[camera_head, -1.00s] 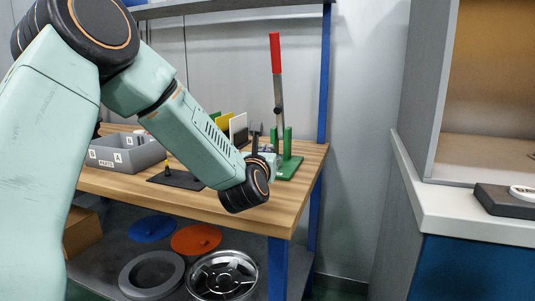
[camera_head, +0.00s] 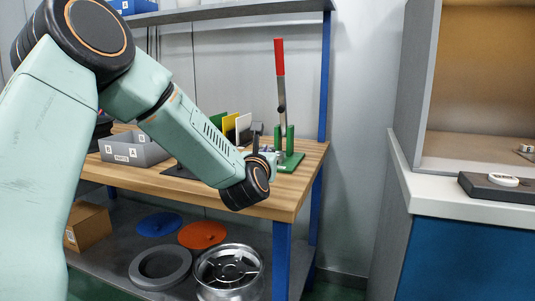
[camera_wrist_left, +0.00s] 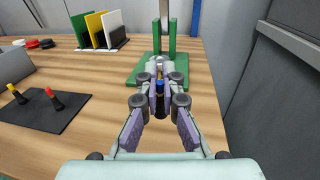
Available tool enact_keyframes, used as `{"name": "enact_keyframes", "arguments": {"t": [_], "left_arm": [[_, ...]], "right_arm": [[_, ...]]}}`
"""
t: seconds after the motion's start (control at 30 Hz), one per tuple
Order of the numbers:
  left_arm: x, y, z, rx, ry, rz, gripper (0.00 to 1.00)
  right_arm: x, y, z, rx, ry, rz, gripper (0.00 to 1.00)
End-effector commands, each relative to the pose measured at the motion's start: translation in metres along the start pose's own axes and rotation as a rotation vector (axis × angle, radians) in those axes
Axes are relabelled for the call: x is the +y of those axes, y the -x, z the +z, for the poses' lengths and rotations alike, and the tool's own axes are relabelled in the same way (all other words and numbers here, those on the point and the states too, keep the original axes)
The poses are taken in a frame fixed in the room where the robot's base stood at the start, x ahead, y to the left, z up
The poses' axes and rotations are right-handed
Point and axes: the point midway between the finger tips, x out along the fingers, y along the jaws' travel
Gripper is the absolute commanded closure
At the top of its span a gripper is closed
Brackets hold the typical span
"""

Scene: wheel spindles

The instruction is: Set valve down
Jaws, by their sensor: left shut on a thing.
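My left gripper (camera_wrist_left: 159,92) is shut on a valve (camera_wrist_left: 160,87) with a blue top and a dark body. The valve is upright between the fingertips, over the bench in front of the green press base; I cannot tell if it touches the wood. In the head view the left gripper (camera_head: 264,153) is partly hidden by its own wrist. Two more valves, one yellow-topped (camera_wrist_left: 17,95) and one red-topped (camera_wrist_left: 55,99), stand on a black mat (camera_wrist_left: 38,116) at the left of the wrist view. My right gripper is not in view.
A green press (camera_head: 289,161) with a red-handled lever stands close beyond the gripper. A rack with coloured plates (camera_head: 243,124) and a grey bin (camera_head: 134,151) are on the wooden bench (camera_head: 306,170). A wheel (camera_head: 230,270) lies below. Wood between mat and gripper is clear.

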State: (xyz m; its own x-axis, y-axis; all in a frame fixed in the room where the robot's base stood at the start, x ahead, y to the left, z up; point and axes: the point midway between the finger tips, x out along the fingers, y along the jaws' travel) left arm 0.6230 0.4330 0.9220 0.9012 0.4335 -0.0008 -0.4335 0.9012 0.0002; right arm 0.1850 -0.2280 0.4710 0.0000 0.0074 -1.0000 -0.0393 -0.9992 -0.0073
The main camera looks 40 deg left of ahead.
Motion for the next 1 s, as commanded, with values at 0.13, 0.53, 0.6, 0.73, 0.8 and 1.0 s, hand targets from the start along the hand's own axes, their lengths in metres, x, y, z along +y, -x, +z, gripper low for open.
{"name": "enact_keyframes", "arguments": {"t": [0.13,0.53,0.6,0.73,0.8,1.0], "left_arm": [[0.001,-0.002,0.001,-0.001,0.000,0.001,1.00],[-0.017,0.009,0.031,-0.006,0.000,-0.071,1.00],[-0.035,0.023,0.036,-0.001,-0.001,-0.144,1.00],[-0.064,0.048,0.027,0.005,-0.003,-0.270,1.00],[-0.077,0.062,0.020,0.006,-0.001,-0.335,1.00],[-0.115,0.116,-0.011,0.012,0.003,-0.545,1.00]], "right_arm": [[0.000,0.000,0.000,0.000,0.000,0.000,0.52],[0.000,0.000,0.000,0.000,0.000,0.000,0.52],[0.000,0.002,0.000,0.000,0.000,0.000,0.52],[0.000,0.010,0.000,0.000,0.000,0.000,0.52],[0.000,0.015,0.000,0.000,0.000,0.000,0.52],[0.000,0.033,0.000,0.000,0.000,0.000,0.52]]}}
